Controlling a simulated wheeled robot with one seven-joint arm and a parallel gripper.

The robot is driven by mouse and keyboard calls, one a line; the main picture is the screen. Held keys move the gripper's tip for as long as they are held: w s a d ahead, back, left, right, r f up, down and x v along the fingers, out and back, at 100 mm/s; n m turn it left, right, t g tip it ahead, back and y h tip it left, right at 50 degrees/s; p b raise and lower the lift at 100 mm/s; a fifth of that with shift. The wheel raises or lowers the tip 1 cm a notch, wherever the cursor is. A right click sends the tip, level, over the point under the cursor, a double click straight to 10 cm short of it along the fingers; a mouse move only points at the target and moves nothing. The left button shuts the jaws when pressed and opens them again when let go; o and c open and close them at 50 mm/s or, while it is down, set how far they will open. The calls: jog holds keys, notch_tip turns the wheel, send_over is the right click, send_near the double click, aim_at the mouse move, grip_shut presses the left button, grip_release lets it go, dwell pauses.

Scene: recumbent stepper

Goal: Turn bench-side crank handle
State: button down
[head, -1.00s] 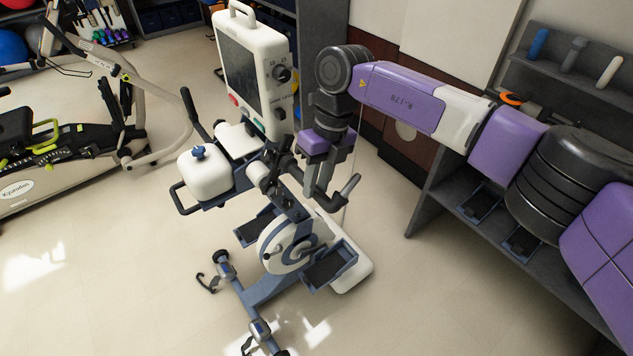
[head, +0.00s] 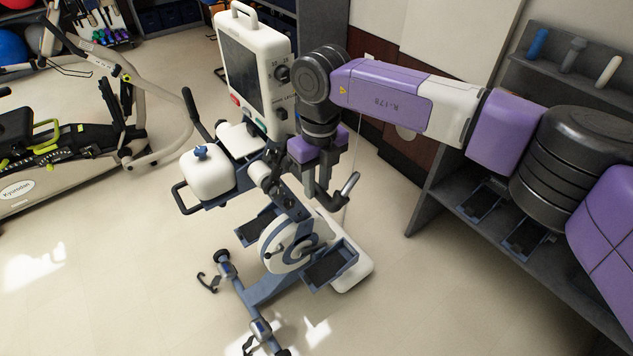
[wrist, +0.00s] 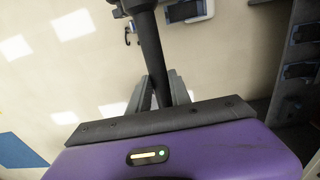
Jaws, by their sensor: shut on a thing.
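The recumbent stepper (head: 272,284) stands on the floor in the middle of the head view, with a white flywheel housing and blue-grey frame. A dark crank handle (head: 347,187) with a greyish grip end sticks out at its upper right. My gripper (head: 313,190) points down over this part, with its fingers around a dark bar. In the wrist view the dark bar (wrist: 151,50) runs between the two grey fingers (wrist: 159,92), so my gripper is shut on it. The fingers partly hide the bar, and its joint with the stepper is hard to see.
A white console (head: 252,75) with a dark screen rises behind the stepper. A white box-shaped part (head: 207,177) with a blue knob is at left. A grey shelf unit (head: 425,205) stands at right under my arm. The floor at front left is clear.

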jog(key=shift+s+a+t+h+b, duration=0.1)
jog(key=shift+a+t+h+b, duration=0.25)
jog(key=shift+t+h, duration=0.5)
jog(key=shift+s+f+t+h+b, duration=0.15)
jog(key=shift+t+h+b, duration=0.3)
jog(key=shift+h+b, duration=0.45)
jog(key=c, duration=1.2)
grip_release()
jog(key=shift+a, duration=0.1)
jog(key=shift+b+v, duration=0.7)
jog(key=shift+v, duration=3.25)
